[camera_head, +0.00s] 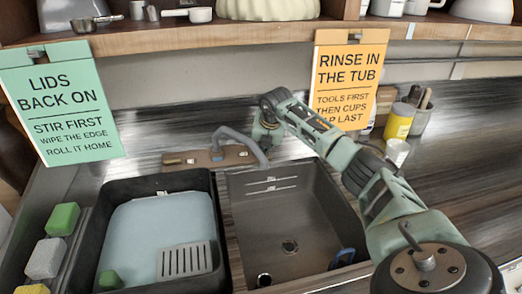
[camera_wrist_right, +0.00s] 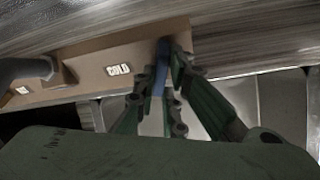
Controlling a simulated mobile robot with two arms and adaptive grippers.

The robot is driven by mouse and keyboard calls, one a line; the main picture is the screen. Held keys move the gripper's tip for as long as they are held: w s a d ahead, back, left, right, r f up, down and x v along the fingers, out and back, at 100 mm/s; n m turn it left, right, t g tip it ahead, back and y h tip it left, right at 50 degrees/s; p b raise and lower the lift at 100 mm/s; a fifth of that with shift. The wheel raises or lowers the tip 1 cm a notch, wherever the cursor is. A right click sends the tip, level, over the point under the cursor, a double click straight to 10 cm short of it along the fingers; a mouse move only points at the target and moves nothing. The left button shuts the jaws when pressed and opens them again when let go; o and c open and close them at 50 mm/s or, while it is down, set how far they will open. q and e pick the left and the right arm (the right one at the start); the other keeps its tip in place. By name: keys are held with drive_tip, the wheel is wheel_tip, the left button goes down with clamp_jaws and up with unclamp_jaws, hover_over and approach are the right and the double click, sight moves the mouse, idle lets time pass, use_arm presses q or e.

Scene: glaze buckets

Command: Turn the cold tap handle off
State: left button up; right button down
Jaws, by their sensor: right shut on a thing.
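The tap (camera_head: 232,138) has a grey curved spout and sits on a brown backplate (camera_head: 180,159) behind the sinks. In the right wrist view the backplate (camera_wrist_right: 90,62) carries a white COLD label (camera_wrist_right: 118,70). A blue cold tap handle (camera_wrist_right: 160,66) stands right of that label. My right gripper (camera_wrist_right: 166,82) is shut on the blue handle, one finger on each side of it. In the head view my right gripper (camera_head: 264,140) is at the right end of the backplate, beside the spout, and hides the handle. My left gripper is out of view.
A dark sink (camera_head: 270,212) lies below the tap. Left of it a black tub (camera_head: 85,240) holds pale water and a slotted tool (camera_head: 185,261). Sponges (camera_head: 62,219) line the left edge. An orange sign (camera_head: 345,75) hangs behind my right arm. A yellow container (camera_head: 399,121) stands right.

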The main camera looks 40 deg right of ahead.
drive_tip(key=m+t+b, duration=0.1)
drive_tip(key=m, duration=0.2)
drive_tip(key=shift+m, duration=0.4)
drive_tip(key=m+b, duration=0.1)
drive_tip(key=m, duration=0.2)
drive_tip(key=shift+m+t+y, duration=0.3)
drive_tip(key=shift+t, duration=0.1)
drive_tip(key=m+b, duration=0.2)
drive_tip(key=m, duration=0.1)
drive_tip(key=shift+w+m+t, duration=0.1)
drive_tip(key=shift+m+t, duration=0.3)
drive_tip(key=shift+r+m+b, duration=0.15)
drive_tip(key=shift+m+b, duration=0.3)
drive_tip(key=shift+m, duration=0.45)
drive_tip(key=shift+m+t, duration=0.3)
drive_tip(key=c, duration=1.8)
unclamp_jaws()
drive_tip(key=shift+r, duration=0.1)
wheel_tip(320, 180, up, 10)
drive_tip(key=shift+f, duration=0.1)
